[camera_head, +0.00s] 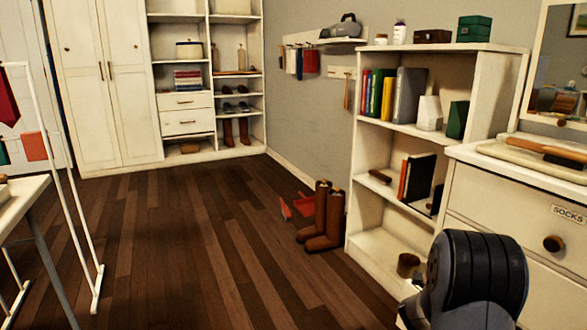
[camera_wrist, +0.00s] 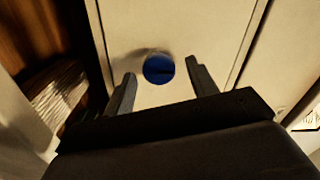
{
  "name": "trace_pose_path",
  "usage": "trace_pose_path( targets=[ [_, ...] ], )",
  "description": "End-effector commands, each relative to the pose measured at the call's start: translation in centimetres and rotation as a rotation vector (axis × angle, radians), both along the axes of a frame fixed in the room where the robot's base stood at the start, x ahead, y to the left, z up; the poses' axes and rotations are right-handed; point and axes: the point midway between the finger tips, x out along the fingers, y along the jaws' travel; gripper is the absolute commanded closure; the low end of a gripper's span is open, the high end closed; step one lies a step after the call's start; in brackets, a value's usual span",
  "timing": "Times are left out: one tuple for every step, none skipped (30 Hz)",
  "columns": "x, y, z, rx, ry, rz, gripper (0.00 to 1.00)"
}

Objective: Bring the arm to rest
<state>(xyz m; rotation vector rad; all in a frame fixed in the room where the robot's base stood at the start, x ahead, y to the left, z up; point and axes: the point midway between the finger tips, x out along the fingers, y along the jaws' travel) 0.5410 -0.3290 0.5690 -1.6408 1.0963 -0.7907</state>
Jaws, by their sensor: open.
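My gripper (camera_wrist: 161,70) shows in the wrist view with its two dark fingers spread apart and nothing between them in its grasp. A round dark blue thing (camera_wrist: 159,69) shows beyond the fingertips, against a pale cream panel (camera_wrist: 125,30). I cannot tell whether it is a knob or a loose object. In the head view, a dark rounded part of my arm (camera_head: 475,280) is at the lower right, in front of the cream dresser (camera_head: 490,215). The fingers are not visible in that view.
A cream bookshelf (camera_head: 378,145) stands beside the dresser. Brown boots (camera_head: 322,218) and a red dustpan (camera_head: 305,204) are on the floor by it. A white rack (camera_head: 70,185) and a table (camera_head: 22,200) are at the left. The wooden floor (camera_head: 180,240) between is clear.

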Motion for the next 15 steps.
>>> trace_pose_path(
  targets=[
    [0.01,0.02,0.11,-0.015,0.036,0.000,0.45],
    [0.00,0.02,0.13,-0.024,0.059,0.000,0.45],
    [0.01,0.02,0.14,-0.037,0.091,0.000,0.45],
    [0.01,0.03,0.22,-0.048,0.115,0.000,0.45],
    [0.02,0.03,0.25,-0.058,0.142,0.000,0.45],
    [0.02,0.03,0.25,-0.071,0.175,0.000,0.45],
    [0.02,0.03,0.36,-0.083,0.202,0.000,0.45],
    [0.03,0.04,0.42,-0.093,0.228,0.000,0.45],
    [0.03,0.04,0.45,-0.108,0.263,0.000,0.45],
    [0.04,0.04,0.52,-0.118,0.290,0.000,0.45],
    [0.05,0.04,0.54,-0.128,0.316,0.000,0.45],
    [0.05,0.05,0.55,-0.143,0.351,0.000,0.45],
    [0.06,0.06,0.59,-0.152,0.372,0.000,0.45],
    [0.06,0.06,0.59,-0.161,0.394,0.000,0.45],
    [0.07,0.06,0.58,-0.174,0.423,0.001,0.45]
  ],
)
